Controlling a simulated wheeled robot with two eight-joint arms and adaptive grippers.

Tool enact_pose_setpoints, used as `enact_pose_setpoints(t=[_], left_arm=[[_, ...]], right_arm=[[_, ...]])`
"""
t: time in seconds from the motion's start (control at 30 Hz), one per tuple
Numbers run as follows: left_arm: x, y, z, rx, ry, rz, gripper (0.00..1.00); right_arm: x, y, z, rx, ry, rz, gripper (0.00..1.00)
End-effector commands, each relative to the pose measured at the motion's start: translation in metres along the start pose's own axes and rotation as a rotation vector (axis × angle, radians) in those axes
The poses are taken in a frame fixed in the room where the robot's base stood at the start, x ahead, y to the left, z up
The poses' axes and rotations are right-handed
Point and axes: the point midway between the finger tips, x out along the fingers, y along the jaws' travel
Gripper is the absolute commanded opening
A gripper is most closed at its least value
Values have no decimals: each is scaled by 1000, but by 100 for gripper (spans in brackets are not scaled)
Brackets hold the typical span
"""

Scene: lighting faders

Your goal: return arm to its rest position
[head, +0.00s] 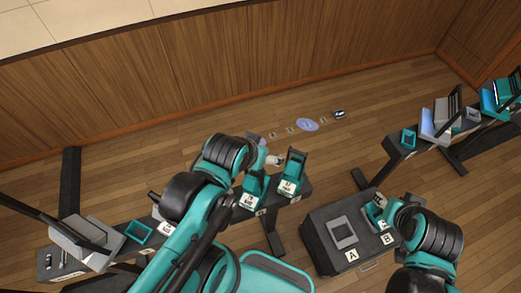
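My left arm reaches in from the bottom, and its gripper (272,160) is over the narrow dark bench, beside two upright teal fader units. One teal unit (253,188) is partly behind my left wrist; the other (292,170) stands just to its right. Both carry small white labels. My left gripper's fingers are too small to read. My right arm comes in at the lower right, and its gripper (376,208) is low over the dark box (318,244), near the B label (386,239). Its fingers are largely hidden by the wrist.
A grey framed panel (342,232) lies on the box above the A label (352,255). A grey unit (86,240) and a teal frame (139,232) are at left. Another bench at right holds a teal frame (408,140) and upright units.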

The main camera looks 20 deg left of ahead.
Motion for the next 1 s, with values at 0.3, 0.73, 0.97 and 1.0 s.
enact_pose_setpoints(t=[0.3,0.73,0.97,1.0], left_arm=[[11,0,8,0,-2,0,84],[115,0,83,0,-3,0,84],[145,0,104,0,-3,0,84],[145,0,104,0,-3,0,84]], right_arm=[[11,0,8,0,0,0,40],[115,0,82,0,0,0,40],[145,0,104,0,0,0,40],[145,0,104,0,0,0,40]])
